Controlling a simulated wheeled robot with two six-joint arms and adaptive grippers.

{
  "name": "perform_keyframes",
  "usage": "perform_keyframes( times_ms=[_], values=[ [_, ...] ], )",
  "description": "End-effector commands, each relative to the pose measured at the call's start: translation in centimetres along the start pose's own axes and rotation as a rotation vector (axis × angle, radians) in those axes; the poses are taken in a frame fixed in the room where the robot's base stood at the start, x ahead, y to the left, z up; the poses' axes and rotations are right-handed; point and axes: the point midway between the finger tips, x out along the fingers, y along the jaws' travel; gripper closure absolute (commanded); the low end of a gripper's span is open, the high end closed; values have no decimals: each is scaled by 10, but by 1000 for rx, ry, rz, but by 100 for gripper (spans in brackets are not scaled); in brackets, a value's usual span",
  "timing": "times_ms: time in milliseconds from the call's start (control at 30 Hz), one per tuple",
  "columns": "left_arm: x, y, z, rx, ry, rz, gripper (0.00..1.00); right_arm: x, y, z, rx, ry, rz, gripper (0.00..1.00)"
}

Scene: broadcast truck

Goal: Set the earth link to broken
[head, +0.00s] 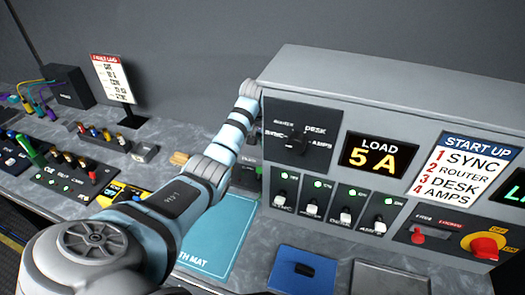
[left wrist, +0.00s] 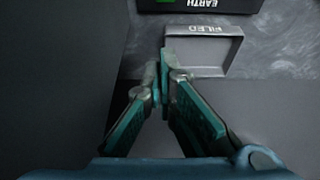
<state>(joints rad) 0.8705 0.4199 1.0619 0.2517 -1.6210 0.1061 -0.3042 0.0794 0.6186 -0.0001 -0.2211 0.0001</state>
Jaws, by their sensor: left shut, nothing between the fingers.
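A dark panel (left wrist: 235,5) lettered EARTH, upside down, is cut off by the top edge of the left wrist view. A small green patch (left wrist: 166,1) shows on it. The earth link itself cannot be made out. My left gripper (left wrist: 163,68) is shut and empty, its fingertips apart from the panel in the picture and next to a grey tray (left wrist: 232,52) lettered FILED. In the head view my left arm reaches toward the grey cabinet and its gripper is hidden. A teal mat (head: 228,236), its label ending in TH MAT, lies partly behind the arm. My right gripper is not in view.
The grey cabinet (head: 385,78) carries a rotary selector (head: 296,138), several lit switches and a red-yellow rotary switch (head: 486,246). A blue tray (head: 290,280) and a grey tray (head: 388,278) lie in front. Patch panels and a fault log sign (head: 112,78) stand left.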

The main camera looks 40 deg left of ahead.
Motion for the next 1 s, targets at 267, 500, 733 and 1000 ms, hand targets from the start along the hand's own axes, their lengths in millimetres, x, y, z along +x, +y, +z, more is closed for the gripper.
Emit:
perform_keyframes(
  times_ms=[267, 500, 733, 1000],
  values=[
    [53, -2, 3, -4, -3, -1, 100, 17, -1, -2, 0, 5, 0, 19],
    [98, -3, 4, -4, -1, -2, 100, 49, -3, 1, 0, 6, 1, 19],
    [73, -4, 19, -3, 2, -5, 100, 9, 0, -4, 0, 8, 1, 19],
    [67, -4, 33, -4, 0, -4, 100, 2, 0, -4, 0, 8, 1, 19]
  ],
)
